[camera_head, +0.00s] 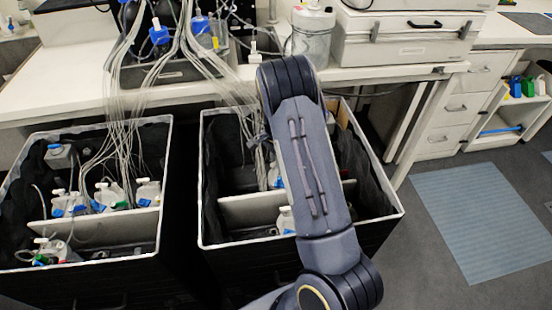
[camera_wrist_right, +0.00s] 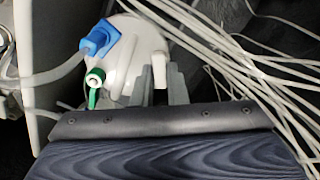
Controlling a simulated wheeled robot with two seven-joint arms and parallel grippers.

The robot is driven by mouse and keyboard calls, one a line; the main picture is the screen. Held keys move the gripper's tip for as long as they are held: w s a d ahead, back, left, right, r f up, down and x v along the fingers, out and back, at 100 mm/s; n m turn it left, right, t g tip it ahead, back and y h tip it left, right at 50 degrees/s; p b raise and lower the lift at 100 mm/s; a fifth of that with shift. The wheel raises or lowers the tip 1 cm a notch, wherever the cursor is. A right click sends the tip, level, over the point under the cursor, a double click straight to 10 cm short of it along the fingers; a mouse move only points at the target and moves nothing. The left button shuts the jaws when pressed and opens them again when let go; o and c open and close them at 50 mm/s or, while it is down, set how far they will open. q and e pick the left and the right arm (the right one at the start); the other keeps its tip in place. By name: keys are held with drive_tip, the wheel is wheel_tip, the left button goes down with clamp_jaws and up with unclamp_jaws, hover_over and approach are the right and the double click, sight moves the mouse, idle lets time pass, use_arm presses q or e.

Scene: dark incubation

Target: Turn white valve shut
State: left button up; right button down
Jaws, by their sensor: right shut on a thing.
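My right arm reaches over the right-hand black bin (camera_head: 300,240) in the head view, and its gripper is mostly hidden beside the arm link. In the right wrist view my right gripper (camera_wrist_right: 161,84) has its grey fingers close together beside a white bottle (camera_wrist_right: 130,50). The fingers are shut on a small white piece, which looks like the white valve (camera_wrist_right: 160,73) and is largely hidden between them. A blue valve (camera_wrist_right: 97,40) and a green valve (camera_wrist_right: 94,85) sit on the same bottle's left side. My left gripper is out of view.
Many thin pale tubes (camera_wrist_right: 250,80) run close to the gripper's right side. The left-hand bin (camera_head: 150,190) holds several capped bottles with tubing. A white bench (camera_head: 390,74) runs behind the bins. Floor with a blue mat (camera_head: 485,210) is clear at right.

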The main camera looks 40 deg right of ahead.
drive_tip(key=m+p, duration=0.1)
drive_tip(key=m, duration=0.4)
drive_tip(key=shift+s+m, duration=0.1)
drive_tip(key=shift+m, duration=0.2)
idle(0.4)
drive_tip(key=c, duration=1.5)
unclamp_jaws()
drive_tip(key=shift+o, duration=0.2)
drive_tip(key=shift+r, duration=0.15)
wheel_tip(320, 180, up, 8)
drive_tip(key=shift+f+p, duration=0.2)
drive_tip(key=shift+p, duration=0.1)
